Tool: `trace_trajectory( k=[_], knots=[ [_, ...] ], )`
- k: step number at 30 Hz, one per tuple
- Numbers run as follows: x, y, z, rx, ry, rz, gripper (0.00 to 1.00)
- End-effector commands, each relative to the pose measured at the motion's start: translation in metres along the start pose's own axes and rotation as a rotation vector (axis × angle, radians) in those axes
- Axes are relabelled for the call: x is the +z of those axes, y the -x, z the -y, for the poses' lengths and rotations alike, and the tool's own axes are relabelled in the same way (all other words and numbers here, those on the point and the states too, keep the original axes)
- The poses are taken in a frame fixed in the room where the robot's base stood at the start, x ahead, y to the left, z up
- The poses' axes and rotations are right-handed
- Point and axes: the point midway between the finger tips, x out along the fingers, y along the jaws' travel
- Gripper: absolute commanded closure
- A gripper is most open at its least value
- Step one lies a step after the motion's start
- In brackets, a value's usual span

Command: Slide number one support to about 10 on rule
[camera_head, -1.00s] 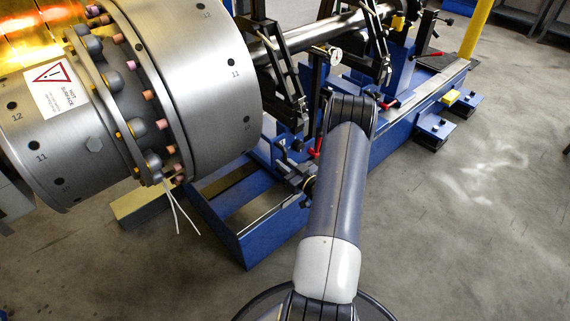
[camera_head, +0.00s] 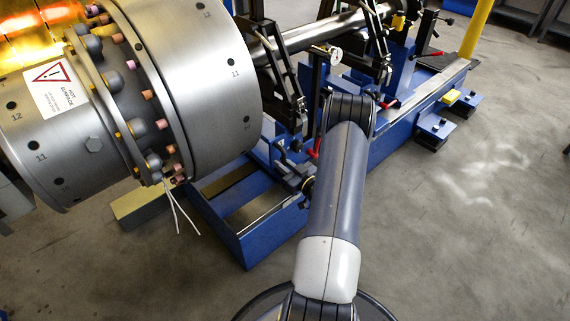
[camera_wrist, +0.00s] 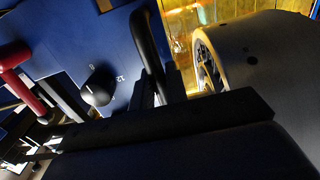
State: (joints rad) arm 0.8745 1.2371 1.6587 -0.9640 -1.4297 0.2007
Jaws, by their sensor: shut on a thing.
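The nearest support (camera_head: 281,146), blue with a black upright frame, stands on the blue bed under the shaft, just right of the big drum. I cannot read a number on it. In the wrist view my gripper (camera_wrist: 165,105) shows as a dark shape, shut on a black bar handle (camera_wrist: 148,45) beside a blue plate (camera_wrist: 75,35). The plate carries a black knob (camera_wrist: 98,88) with small numerals. A red handle (camera_wrist: 22,90) is at the left. I cannot make out the rule's figures.
The grey drum (camera_head: 205,75) with a hot surface label and glowing parts fills the left. The shaft (camera_head: 300,38) runs right to a second support (camera_head: 398,75). The bed (camera_head: 268,222) has a bare front end. The floor at right is clear.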

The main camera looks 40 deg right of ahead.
Motion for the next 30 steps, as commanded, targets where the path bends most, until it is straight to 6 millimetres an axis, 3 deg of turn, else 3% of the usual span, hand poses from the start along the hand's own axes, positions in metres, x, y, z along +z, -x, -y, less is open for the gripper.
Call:
trace_trajectory(
  k=[30],
  knots=[
    [0.002,0.000,0.019,-0.011,-0.004,0.003,1.00]
  ],
)
